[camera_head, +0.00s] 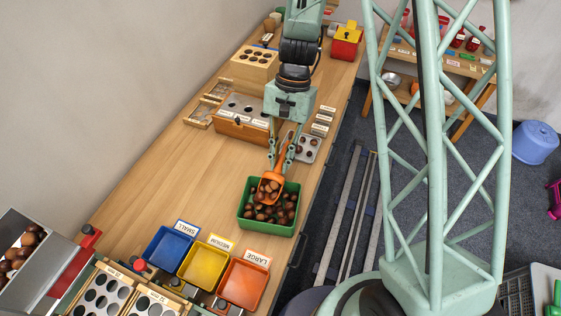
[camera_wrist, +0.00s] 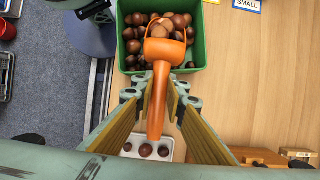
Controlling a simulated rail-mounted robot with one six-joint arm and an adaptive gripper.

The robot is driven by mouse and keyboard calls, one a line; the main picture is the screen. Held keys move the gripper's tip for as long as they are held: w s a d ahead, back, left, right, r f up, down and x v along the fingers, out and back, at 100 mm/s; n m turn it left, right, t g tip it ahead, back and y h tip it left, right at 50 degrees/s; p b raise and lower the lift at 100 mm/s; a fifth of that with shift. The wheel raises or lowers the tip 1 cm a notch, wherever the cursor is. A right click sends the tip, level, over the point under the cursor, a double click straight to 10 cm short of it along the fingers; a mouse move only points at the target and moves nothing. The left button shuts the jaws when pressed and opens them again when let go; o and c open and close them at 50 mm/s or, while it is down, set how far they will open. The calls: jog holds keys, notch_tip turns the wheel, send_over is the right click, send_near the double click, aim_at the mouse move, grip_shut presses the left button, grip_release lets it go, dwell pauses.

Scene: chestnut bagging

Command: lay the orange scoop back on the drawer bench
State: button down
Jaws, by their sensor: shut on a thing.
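The orange scoop (camera_head: 271,182) is held by its handle in my gripper (camera_head: 282,163), its bowl low over the green bin (camera_head: 265,227) of chestnuts. In the wrist view the scoop (camera_wrist: 163,50) runs from between the fingers (camera_wrist: 158,105) to the green bin (camera_wrist: 201,50). A few chestnuts show in or right at the scoop's bowl; I cannot tell whether the bowl touches the heap. The drawer bench (camera_head: 165,165) is the long wooden top under the bin, with bare wood to the left of my gripper.
Blue, yellow and orange trays (camera_head: 243,284) stand in front of the green bin. A wooden box with holes (camera_head: 242,128) and a pale tray with chestnuts (camera_head: 307,148) stand behind it. Another holed block (camera_head: 254,66) is farther back. The bench's left middle is clear.

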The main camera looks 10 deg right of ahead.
jog(key=shift+f+b, duration=0.4)
jog(key=shift+f, duration=0.2)
dwell(0.3)
jog(key=c, duration=2.6)
grip_release()
jog(key=shift+r, duration=0.15)
jog(key=shift+r+p, duration=0.5)
jog(key=shift+r, duration=0.1)
jog(key=p+v, duration=0.2)
jog(key=v, duration=0.9)
jog(key=shift+r, duration=0.35)
jog(key=shift+w+d, duration=0.1)
jog(key=shift+r, duration=0.1)
